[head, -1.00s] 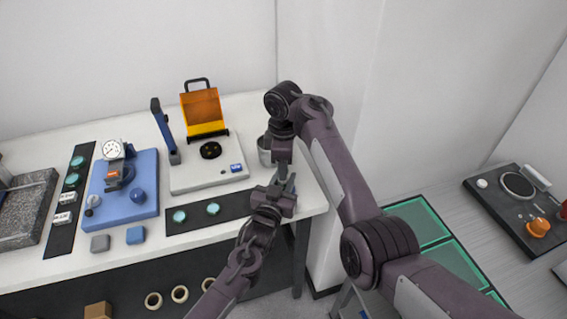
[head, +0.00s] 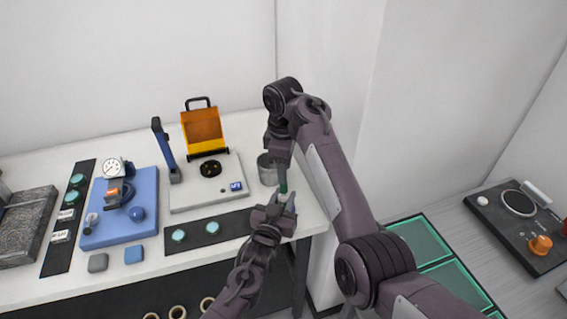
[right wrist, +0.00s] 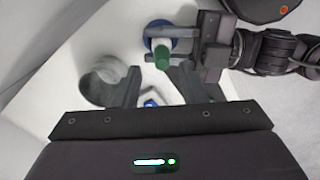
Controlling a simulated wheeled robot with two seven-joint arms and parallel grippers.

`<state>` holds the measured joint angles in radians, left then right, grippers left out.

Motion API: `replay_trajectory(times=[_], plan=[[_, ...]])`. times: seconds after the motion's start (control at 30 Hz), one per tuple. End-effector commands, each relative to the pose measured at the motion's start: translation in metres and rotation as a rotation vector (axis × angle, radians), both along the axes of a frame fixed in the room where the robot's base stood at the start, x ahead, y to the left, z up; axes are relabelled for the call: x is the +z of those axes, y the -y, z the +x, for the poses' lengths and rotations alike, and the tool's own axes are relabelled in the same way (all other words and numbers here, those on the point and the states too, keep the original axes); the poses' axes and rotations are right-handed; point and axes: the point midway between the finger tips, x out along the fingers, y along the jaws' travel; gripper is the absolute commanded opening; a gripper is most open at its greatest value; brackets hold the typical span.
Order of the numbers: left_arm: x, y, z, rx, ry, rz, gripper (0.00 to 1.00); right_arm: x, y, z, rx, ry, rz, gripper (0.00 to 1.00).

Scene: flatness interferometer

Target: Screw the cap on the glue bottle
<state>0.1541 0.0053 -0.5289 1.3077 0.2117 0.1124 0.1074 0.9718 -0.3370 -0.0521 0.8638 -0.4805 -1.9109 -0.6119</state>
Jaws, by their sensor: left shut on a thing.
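My left gripper (head: 282,203) is shut on the glue bottle near the front right corner of the bench. In the right wrist view the bottle (right wrist: 158,42) shows a blue part and a white part between the left fingers. A green cap-like piece (right wrist: 162,60) stands at its end; it also shows in the head view (head: 283,187). I cannot tell how tightly it sits. My right gripper (right wrist: 153,86) points down just above the green piece. Its fingers are apart with nothing gripped between them.
A grey cup (head: 267,172) stands close to the left of the right gripper. A pale instrument plate (head: 190,198) with an orange shield (head: 203,127), a dark mat (head: 228,232) with teal discs, and a blue plate (head: 142,222) with a dial gauge lie further left.

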Motion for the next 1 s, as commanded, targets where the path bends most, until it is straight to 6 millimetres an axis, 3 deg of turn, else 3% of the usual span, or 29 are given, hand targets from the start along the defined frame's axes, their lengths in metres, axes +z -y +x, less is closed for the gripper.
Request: replay_trajectory(times=[0.23, 0.5, 0.83, 1.0], plan=[[0.000, 0.000, 0.000, 0.000, -0.001, 0.000, 0.00, 0.018, 0.000, 0.000, -0.198, 0.005, 0.000, 0.38], [0.000, 0.000, 0.000, 0.000, -0.001, 0.000, 0.00, 0.025, -0.001, -0.002, -0.281, 0.006, 0.012, 0.38], [0.000, 0.000, 0.000, 0.000, 0.000, 0.000, 0.00, 0.023, -0.002, -0.002, -0.281, 0.005, 0.012, 0.38], [0.000, 0.000, 0.000, 0.000, 0.000, 0.000, 0.00, 0.005, -0.001, -0.002, -0.281, 0.003, 0.011, 0.38]])
